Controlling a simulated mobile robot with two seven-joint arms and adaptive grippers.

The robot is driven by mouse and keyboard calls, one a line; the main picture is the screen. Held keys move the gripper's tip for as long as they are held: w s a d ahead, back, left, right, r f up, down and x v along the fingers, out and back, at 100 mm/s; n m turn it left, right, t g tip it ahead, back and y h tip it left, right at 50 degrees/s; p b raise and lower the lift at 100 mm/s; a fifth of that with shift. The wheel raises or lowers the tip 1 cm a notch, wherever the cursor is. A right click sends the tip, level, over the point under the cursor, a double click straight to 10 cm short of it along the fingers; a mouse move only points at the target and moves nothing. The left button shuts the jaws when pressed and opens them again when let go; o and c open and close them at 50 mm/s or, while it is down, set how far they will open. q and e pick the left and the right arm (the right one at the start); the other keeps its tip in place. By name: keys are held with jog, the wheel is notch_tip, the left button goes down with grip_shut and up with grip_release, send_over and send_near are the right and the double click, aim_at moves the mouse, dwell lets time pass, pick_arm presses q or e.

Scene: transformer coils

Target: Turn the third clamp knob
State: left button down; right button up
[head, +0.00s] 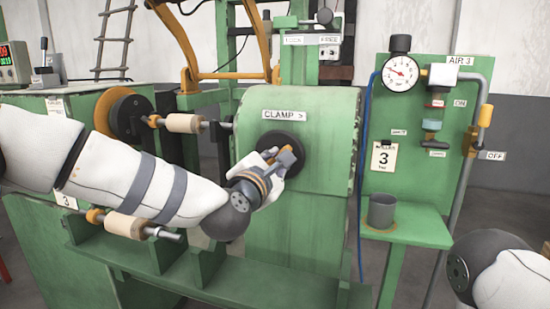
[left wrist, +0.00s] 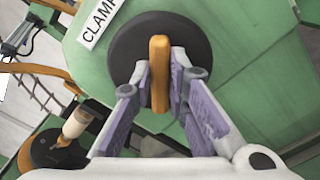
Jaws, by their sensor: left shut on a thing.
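The clamp knob is a dark round disc (head: 283,146) with a raised tan grip bar across it, under a "CLAMP >" label (head: 284,115) on the green machine. In the left wrist view the tan bar (left wrist: 159,75) stands nearly upright in front of the dark disc (left wrist: 187,35). My left gripper (head: 282,160) is at the knob; in the left wrist view its fingers (left wrist: 159,88) are shut on the bar from both sides. In the head view the gripper hides part of the knob. My right gripper is out of view; only part of my right arm shows at the lower right.
To the right, a green panel holds a pressure gauge (head: 401,73), an air valve (head: 433,123) and a shelf with a grey cup (head: 382,210). Tan rollers (head: 184,123) on a shaft lie left of the knob. A blue hose (head: 366,150) hangs between machine and panel.

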pick_arm(q)
jog(key=m, duration=1.4)
jog(key=f+m, duration=0.1)
jog(key=m, duration=0.7)
jog(key=shift+a+f, duration=0.1)
jog(key=shift+a, duration=0.05)
jog(key=shift+m, duration=0.3)
jog(key=c, duration=1.6)
grip_release()
jog(key=shift+o, duration=0.2)
